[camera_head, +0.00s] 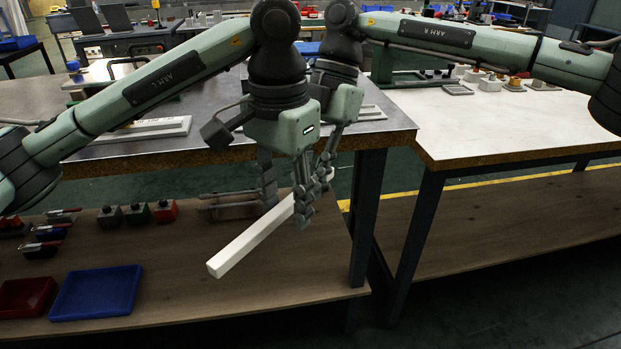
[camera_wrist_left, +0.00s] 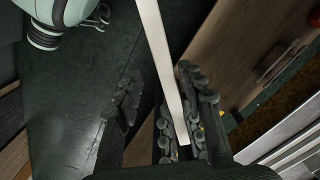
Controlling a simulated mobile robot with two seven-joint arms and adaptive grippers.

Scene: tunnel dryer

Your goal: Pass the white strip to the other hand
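The white strip (camera_head: 246,244) hangs in the air as a long straight bar, slanting from its free lower-left end up to the grippers. In the left wrist view the strip (camera_wrist_left: 160,50) runs down from the top edge and ends among finger links. My left gripper (camera_head: 285,190) points down over the strip with its fingers spread apart. My right gripper (camera_head: 318,178) is close behind and to the right, partly hidden by the left one. Its fingers appear closed around the strip near its upper-right end; the exact contact is partly hidden.
A metal-topped table (camera_head: 388,125) stands behind the grippers, with a lower wooden shelf (camera_head: 190,285). The shelf holds a blue tray (camera_head: 97,293), a red tray (camera_head: 26,297) and several small blocks. A pale-topped table (camera_head: 480,130) stands at right. Open floor lies at lower right.

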